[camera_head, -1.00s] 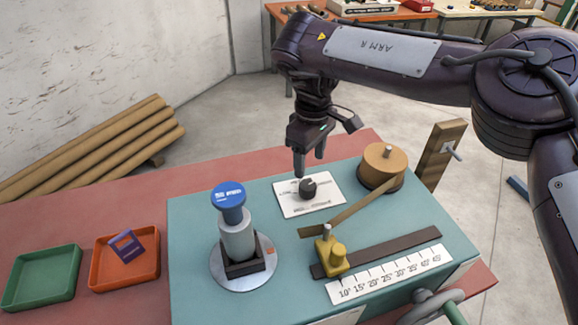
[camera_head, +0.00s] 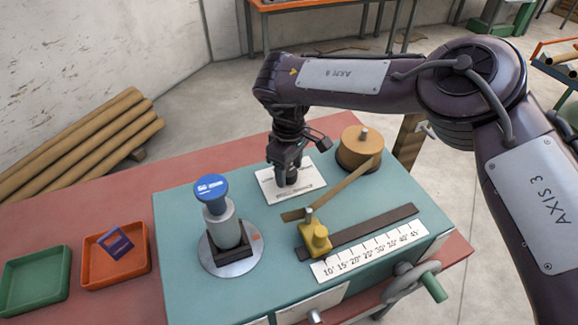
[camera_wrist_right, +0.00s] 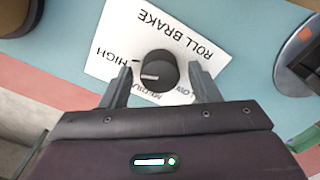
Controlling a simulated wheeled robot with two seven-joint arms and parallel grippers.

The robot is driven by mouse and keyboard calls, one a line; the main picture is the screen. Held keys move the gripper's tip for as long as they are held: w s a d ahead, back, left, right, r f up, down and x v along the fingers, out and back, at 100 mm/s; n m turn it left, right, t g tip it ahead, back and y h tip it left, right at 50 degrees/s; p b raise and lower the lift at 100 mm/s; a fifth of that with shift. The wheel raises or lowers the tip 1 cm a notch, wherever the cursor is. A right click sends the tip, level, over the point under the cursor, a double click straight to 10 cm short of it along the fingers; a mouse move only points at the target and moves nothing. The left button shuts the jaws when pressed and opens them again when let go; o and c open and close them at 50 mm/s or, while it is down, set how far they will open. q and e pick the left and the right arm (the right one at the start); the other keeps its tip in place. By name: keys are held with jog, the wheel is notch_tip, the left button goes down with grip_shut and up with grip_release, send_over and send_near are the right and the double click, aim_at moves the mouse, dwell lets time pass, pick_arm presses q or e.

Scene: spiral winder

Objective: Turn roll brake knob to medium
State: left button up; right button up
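The black roll brake knob (camera_wrist_right: 160,71) sits on a white card (camera_wrist_right: 108,50) printed ROLL BRAKE, with HIGH, MEDIUM and LOW around the knob. The lettering is upside down in the wrist view. The knob's white line points left, near the HIGH side; its exact setting is hard to read. My right gripper (camera_wrist_right: 164,86) is open, one finger on each side of the knob, with visible gaps. In the head view my right gripper (camera_head: 289,182) is over the card (camera_head: 312,180) and hides the knob. My left gripper is not in view.
A wooden roll (camera_head: 360,152) stands right of the card, with a strip running to a yellow slider (camera_head: 315,237) by an angle scale (camera_head: 368,252). A blue-topped post (camera_head: 211,188) stands to the left. Green (camera_head: 35,280) and orange (camera_head: 115,255) trays lie farther left.

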jog(key=c, duration=0.7)
jog(key=shift+c, duration=0.7)
jog(key=shift+n, duration=0.4)
jog(key=shift+w+n+b, duration=0.1)
jog(key=shift+n+b, duration=0.2)
jog(key=shift+n, duration=0.7)
jog(key=n, duration=0.3)
jog(key=shift+n, duration=0.3)
jog(key=n, duration=0.3)
jog(key=shift+n, duration=2.2)
jog(key=shift+r, duration=0.1)
